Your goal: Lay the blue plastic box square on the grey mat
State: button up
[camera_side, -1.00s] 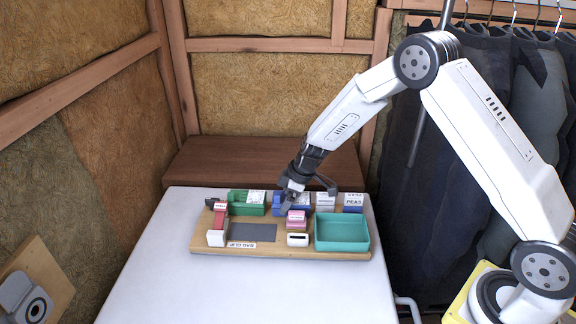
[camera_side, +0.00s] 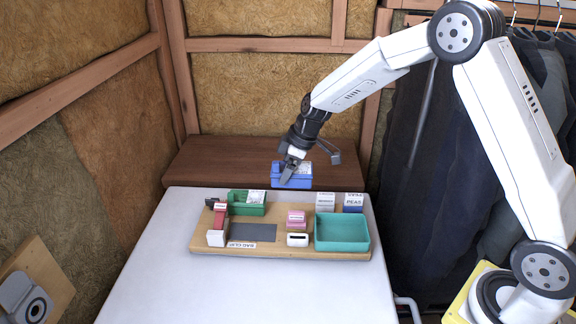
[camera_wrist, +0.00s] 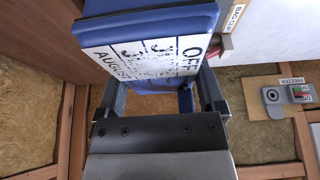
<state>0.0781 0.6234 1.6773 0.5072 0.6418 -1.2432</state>
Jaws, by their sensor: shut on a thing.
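The blue plastic box (camera_side: 291,176) is in the air above the back of the wooden board. My gripper (camera_side: 294,166) is shut on it from above. In the wrist view the blue box (camera_wrist: 150,28) shows a white label with black print, between my gripper's fingers (camera_wrist: 160,100). The grey mat (camera_side: 252,233) lies flat and bare on the left half of the board, in front of the green box and below and left of the held box.
A brown bench (camera_side: 230,163) stands behind.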

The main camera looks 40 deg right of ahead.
dwell(0.5)
jog(key=a+f, duration=0.1)
jog(key=a, duration=1.1)
jog(key=shift+f, duration=0.35)
jog(key=shift+f, duration=0.1)
jog(key=shift+f, duration=3.6)
jog(key=shift+f, duration=0.3)
jog(key=o, duration=1.2)
jog(key=shift+o, duration=0.2)
notch_tip(320, 180, up, 7)
